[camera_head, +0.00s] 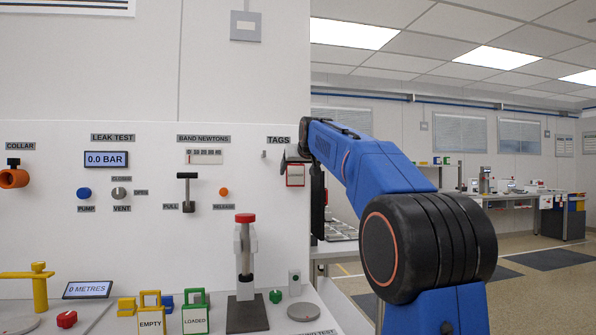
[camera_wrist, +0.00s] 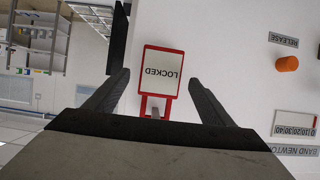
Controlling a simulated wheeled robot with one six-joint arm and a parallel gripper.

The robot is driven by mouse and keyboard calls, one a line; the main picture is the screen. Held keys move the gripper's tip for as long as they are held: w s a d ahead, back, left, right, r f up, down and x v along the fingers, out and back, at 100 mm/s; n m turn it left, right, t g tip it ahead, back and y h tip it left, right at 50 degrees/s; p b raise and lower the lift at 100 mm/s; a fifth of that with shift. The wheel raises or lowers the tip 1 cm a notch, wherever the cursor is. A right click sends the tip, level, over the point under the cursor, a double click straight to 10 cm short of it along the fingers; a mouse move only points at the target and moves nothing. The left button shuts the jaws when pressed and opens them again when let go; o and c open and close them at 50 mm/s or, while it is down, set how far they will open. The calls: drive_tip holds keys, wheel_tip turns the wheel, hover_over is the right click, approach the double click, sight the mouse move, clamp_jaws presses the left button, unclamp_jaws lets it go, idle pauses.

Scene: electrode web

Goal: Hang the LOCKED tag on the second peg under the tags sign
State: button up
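The LOCKED tag (camera_wrist: 161,72), a white face in a red frame, shows upside down in the wrist view, flat against the white panel. A small grey peg-like piece (camera_wrist: 155,113) shows at its red loop; I cannot tell fully whether the loop is around it. In the head view the tag (camera_head: 295,176) is below and right of the tags sign (camera_head: 278,140). A bare peg (camera_head: 263,154) sticks out to its left. My gripper (camera_wrist: 156,80) is open, its fingers on both sides of the tag with gaps. In the head view it is mostly hidden behind my arm.
An orange release button (camera_wrist: 287,63) and the band newtons gauge (camera_wrist: 295,124) are on the panel beside the tags. The EMPTY tag (camera_head: 151,318) and the LOADED tag (camera_head: 195,318) stand on the bench below, near a red-topped press (camera_head: 245,245). The panel ends right of the tags.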

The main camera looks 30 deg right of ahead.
drive_tip(key=v, duration=1.7)
drive_tip(key=shift+s, duration=0.2)
drive_tip(key=s+a+f+n+g+y, duration=0.1)
drive_tip(key=s+a+f, duration=0.5)
drive_tip(key=s+f, duration=0.6)
drive_tip(key=s+a+f+n+g+y, duration=0.1)
drive_tip(key=s+a+f+g, duration=0.3)
drive_tip(key=s+f, duration=0.8)
drive_tip(key=s+a+f+n+g+y, duration=0.1)
drive_tip(key=s+a+f, duration=0.7)
drive_tip(key=f, duration=2.4)
drive_tip(key=s+g, duration=0.1)
drive_tip(key=s, duration=0.4)
drive_tip(key=shift+g+y, duration=0.3)
drive_tip(key=shift+g, duration=0.1)
